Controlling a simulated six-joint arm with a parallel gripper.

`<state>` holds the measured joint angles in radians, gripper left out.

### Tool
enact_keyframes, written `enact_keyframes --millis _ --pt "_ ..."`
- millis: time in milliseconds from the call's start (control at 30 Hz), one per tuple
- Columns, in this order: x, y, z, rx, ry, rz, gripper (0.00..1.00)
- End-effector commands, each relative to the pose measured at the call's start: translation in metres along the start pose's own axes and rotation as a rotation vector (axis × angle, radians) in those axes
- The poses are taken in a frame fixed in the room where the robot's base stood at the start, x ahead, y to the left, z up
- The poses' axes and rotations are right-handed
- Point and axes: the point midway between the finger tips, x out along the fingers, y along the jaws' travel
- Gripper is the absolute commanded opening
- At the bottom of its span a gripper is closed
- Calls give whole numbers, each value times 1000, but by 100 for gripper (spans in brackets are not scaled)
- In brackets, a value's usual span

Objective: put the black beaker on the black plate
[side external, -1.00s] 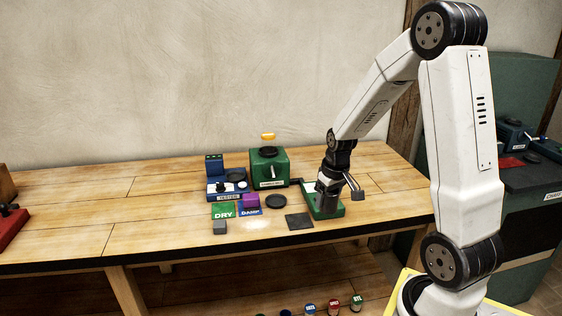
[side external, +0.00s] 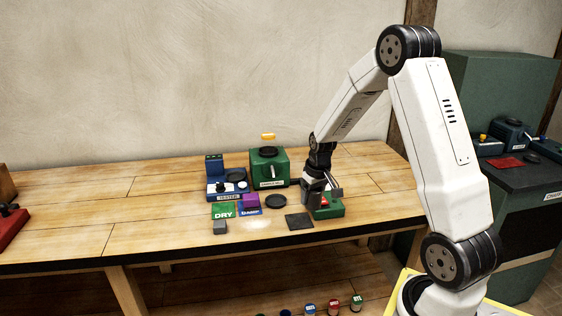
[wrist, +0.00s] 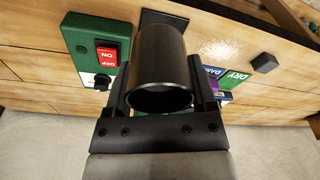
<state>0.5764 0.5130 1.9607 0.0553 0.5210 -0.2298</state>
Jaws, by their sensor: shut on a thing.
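The black beaker (wrist: 158,58) fills the middle of the wrist view, its open mouth facing the camera. My gripper (wrist: 158,88) is shut on it, one finger on each side. In the side view my gripper (side external: 313,196) is over the bench's right part, beside the green switch box; the beaker cannot be told apart from the dark gripper there. A flat black square plate (side external: 299,221) lies on the bench just left of and in front of the gripper. It also shows behind the beaker in the wrist view (wrist: 162,17), partly hidden.
The green switch box (side external: 328,211) with a red switch stands close to the gripper. A green machine (side external: 268,168), a blue tester (side external: 227,188), a purple block (side external: 251,200), DRY and DAMP cards and a grey block (side external: 220,227) stand left. The front bench is mostly clear.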

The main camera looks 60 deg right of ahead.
Motion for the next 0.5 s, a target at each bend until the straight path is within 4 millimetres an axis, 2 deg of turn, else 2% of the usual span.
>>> enact_keyframes --millis 133,500 --pt "13 1 -19 0 0 0 6" --pt "55 3 -42 0 -1 0 6"
